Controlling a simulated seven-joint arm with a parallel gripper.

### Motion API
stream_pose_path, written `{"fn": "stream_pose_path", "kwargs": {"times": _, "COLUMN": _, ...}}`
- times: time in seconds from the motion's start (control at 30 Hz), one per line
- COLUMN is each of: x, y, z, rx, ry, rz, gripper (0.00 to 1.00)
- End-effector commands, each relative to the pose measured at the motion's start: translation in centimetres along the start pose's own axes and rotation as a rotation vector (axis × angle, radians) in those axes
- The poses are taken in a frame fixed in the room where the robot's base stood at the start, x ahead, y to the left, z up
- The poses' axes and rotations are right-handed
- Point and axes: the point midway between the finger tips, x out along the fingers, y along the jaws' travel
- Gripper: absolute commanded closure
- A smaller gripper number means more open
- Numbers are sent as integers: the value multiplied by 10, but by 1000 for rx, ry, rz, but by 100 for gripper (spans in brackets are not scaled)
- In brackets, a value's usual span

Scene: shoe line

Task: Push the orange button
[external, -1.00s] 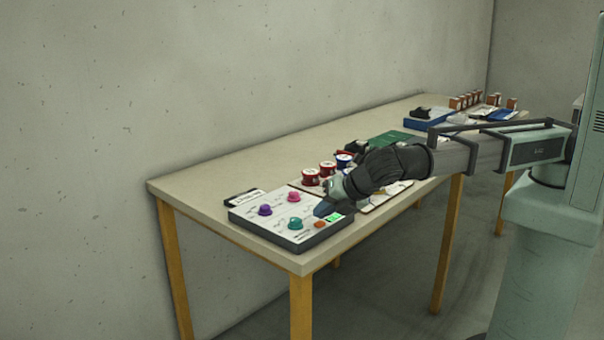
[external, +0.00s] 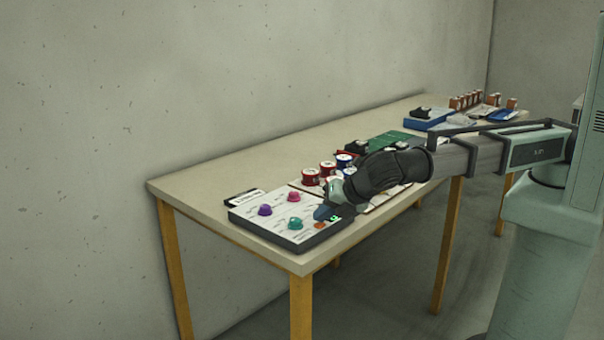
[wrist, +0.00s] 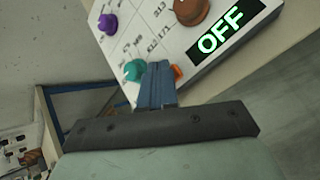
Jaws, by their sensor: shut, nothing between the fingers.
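The orange button (external: 320,225) sits near the front edge of the white control panel (external: 248,219), between the teal knob (external: 295,223) and the display (external: 335,218). In the wrist view the orange button (wrist: 177,71) shows partly behind my blue fingers. My gripper (external: 322,213) is shut and empty, pointing down at the panel beside the button. In the wrist view my gripper (wrist: 158,68) has its fingertips close together right by the button; I cannot tell whether they touch it.
The panel also carries a purple knob (external: 265,210), a pink knob (external: 293,196) and a brown-orange knob (wrist: 191,9). Red and blue spools (external: 327,168) stand behind my gripper. Bare table (external: 190,184) lies at the left.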

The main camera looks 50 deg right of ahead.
Motion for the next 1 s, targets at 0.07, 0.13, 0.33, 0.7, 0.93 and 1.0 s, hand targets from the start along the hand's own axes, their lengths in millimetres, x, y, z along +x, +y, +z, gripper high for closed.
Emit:
{"fn": "stream_pose_path", "kwargs": {"times": 0.07, "x": 0, "y": 0, "z": 0, "rx": 0, "ry": 0, "rz": 0, "gripper": 100}}
{"fn": "stream_pose_path", "kwargs": {"times": 0.13, "x": 0, "y": 0, "z": 0, "rx": 0, "ry": 0, "rz": 0, "gripper": 100}}
{"fn": "stream_pose_path", "kwargs": {"times": 0.33, "x": 0, "y": 0, "z": 0, "rx": 0, "ry": 0, "rz": 0, "gripper": 100}}
{"fn": "stream_pose_path", "kwargs": {"times": 0.7, "x": -6, "y": 4, "z": 4, "rx": 1, "ry": 0, "rz": -1, "gripper": 100}}
{"fn": "stream_pose_path", "kwargs": {"times": 0.93, "x": -6, "y": 5, "z": 5, "rx": 1, "ry": 0, "rz": 0, "gripper": 100}}
{"fn": "stream_pose_path", "kwargs": {"times": 1.0, "x": -8, "y": 6, "z": 6, "rx": 1, "ry": 0, "rz": 0, "gripper": 100}}
